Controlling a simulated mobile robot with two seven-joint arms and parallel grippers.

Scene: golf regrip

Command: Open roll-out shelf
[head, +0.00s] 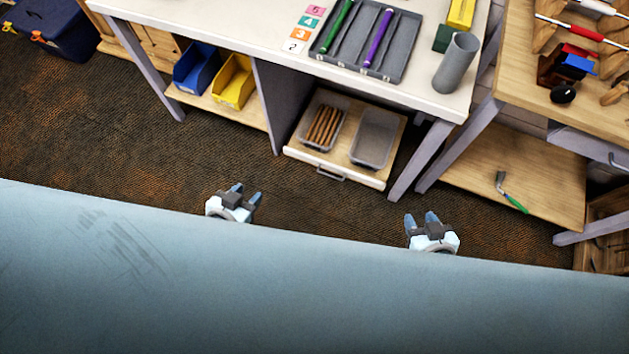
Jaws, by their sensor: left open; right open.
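The roll-out shelf (298,147) is a pale wooden tray under the white workbench. Its front edge and dark bar handle (330,174) face me. On it are a clear bin of brown sticks (325,126) and an empty grey bin (375,140). The back of the shelf is hidden under the bench. My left gripper (246,192) is open and empty, left of and nearer to me than the handle. My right gripper (423,220) is open and empty, to the right of the handle. Neither touches the shelf.
The white workbench (250,25) carries a grey tray with green and purple grips and a grey cylinder (456,62). Bench legs flank the shelf. Blue (197,68) and yellow (234,82) bins sit on a lower shelf at left. Carpet (300,205) before the shelf is clear.

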